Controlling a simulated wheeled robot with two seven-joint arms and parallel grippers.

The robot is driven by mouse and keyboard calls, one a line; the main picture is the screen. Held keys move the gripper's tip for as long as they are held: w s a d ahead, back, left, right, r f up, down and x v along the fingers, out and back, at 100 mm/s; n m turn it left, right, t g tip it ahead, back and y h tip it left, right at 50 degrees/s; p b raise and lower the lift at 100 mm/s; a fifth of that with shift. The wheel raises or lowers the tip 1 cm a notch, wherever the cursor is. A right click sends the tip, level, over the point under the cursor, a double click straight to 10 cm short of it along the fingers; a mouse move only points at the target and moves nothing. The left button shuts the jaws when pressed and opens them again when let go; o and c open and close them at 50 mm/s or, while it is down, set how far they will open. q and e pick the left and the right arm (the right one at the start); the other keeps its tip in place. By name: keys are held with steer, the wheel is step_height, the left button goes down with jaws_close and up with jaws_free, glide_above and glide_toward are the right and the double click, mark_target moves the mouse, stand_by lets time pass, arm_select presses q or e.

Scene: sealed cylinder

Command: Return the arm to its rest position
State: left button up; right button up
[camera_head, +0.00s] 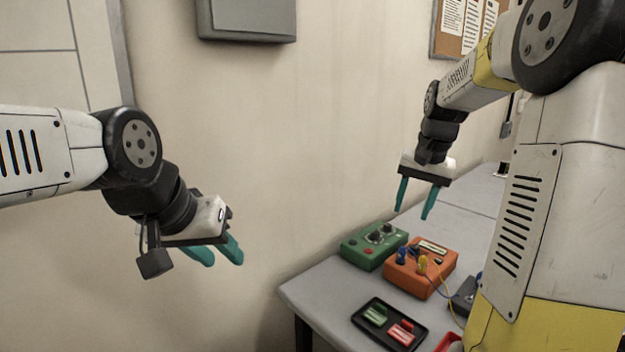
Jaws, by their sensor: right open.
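My right arm comes in from the right, and its gripper (414,199) hangs above the back part of the grey table. Its two teal fingers point down, stand apart and hold nothing. My left arm comes in from the left. Its gripper (219,251) is in front of the wall, left of the table and clear of it. Its two teal fingers point to the lower right. They overlap in this view, so the gap between them is hard to judge. Nothing shows between them.
The grey table (315,291) carries a green box with knobs (362,252), an orange box with plugs (412,285) and a black tray (363,326) with green and red pieces. A dark grey device (464,297) with wires is partly hidden by my right arm.

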steer(key=s+a+n+t, duration=0.1)
steer(key=s+a, duration=0.2)
steer(key=s, duration=0.4)
steer(key=s+a+r+n+t, duration=0.1)
steer(key=s+a+n, duration=0.1)
steer(key=s, duration=0.5)
steer(key=s+a+r+n+t+y, duration=0.1)
steer(key=s+a+n+t, duration=0.1)
steer(key=s+a, duration=0.3)
steer(key=shift+s, duration=1.05)
steer(key=shift+d, duration=0.15)
